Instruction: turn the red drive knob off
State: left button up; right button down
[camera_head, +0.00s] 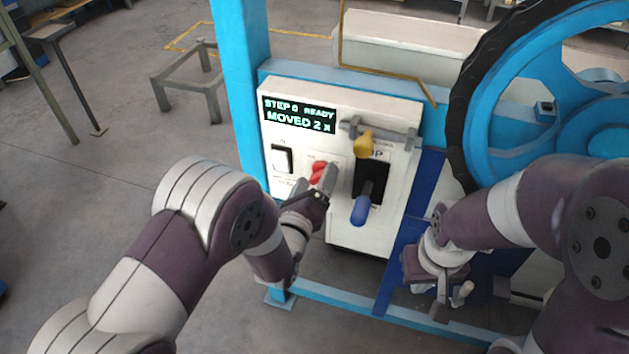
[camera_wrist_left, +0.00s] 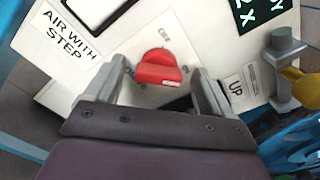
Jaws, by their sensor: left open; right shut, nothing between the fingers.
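The red drive knob (camera_head: 318,172) is on the white control panel (camera_head: 340,105), below the display. In the left wrist view the red knob (camera_wrist_left: 158,68) lies between and beyond the fingertips of my left gripper (camera_wrist_left: 160,85). My left gripper (camera_head: 314,186) is open in front of the knob, with a finger on each side. I cannot tell whether either finger touches it. The knob's marks are partly hidden and too small to read surely. My right gripper (camera_head: 452,298) is shut and empty, low at the right, away from the panel.
The panel has a display (camera_head: 298,115) reading "STEP 0 READY, MOVED 2 X", a white rocker switch (camera_head: 283,158), a blue-handled lever (camera_head: 361,208) and a yellow-knobbed handle (camera_head: 364,144). A large blue wheel (camera_head: 492,62) stands at the right. A blue post (camera_head: 241,60) rises at the left.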

pick_arm(q)
jog(key=shift+c, duration=0.3)
jog(key=c, duration=1)
jog(key=shift+f, duration=0.1)
jog(key=n+b, duration=0.1)
jog(key=n, duration=0.3)
jog(key=shift+f+n+b, duration=0.2)
jog(key=shift+n+b, duration=0.2)
jog(key=n+b, duration=0.1)
jog(key=n, duration=0.3)
jog(key=shift+a+f+n+b, duration=0.1)
jog(key=shift+f+n+b, duration=0.05)
jog(key=shift+n+b, duration=0.2)
jog(key=n+b, duration=0.2)
jog(key=n, duration=0.3)
jog(key=shift+f, duration=0.15)
jog(key=shift+n+b, duration=0.7)
jog(key=shift+n, duration=1.05)
